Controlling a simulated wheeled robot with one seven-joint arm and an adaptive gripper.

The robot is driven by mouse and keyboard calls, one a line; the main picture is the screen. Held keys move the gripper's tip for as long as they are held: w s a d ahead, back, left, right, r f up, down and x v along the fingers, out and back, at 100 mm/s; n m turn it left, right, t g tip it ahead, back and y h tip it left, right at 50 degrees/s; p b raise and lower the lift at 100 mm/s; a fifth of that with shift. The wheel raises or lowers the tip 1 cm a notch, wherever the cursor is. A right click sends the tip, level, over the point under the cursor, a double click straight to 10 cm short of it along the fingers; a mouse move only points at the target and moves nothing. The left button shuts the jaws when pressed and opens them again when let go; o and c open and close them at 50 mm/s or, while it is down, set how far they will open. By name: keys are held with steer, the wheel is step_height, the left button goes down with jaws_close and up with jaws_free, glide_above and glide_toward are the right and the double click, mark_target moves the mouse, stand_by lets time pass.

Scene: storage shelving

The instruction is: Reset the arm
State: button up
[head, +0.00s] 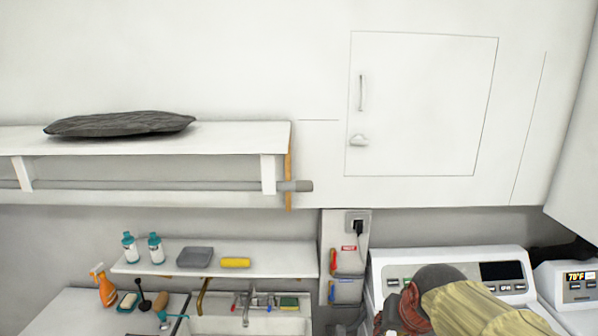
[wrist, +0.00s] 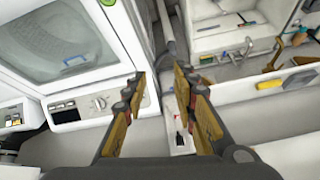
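My gripper (wrist: 160,84) shows in the wrist view with its two brown-padded fingers spread apart. Nothing is between the fingers. Behind the gap are the wall and a pipe, between the white machine on the left and the sink on the right. In the head view, part of my arm (head: 465,303) shows at the bottom right, in front of the washing machine (head: 510,258). The gripper fingers cannot be made out in the head view.
A long shelf (head: 225,137) holds a dark folded cloth (head: 120,124). A lower shelf (head: 290,262) holds bottles, a grey tray (head: 195,257) and a yellow item (head: 236,263). Below are a sink (head: 245,325) and an orange spray bottle (head: 106,290). A closed wall cabinet (head: 430,105) is above the machine.

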steer(key=s+f+n+b, duration=0.1)
steer(key=s+f+b, duration=0.2)
steer(key=s, duration=0.6)
steer(key=s+f+n+b, duration=0.1)
steer(key=s+f+b, duration=0.2)
steer(key=s, duration=0.7)
steer(key=shift+a+f, duration=0.3)
steer(key=shift+f, duration=0.05)
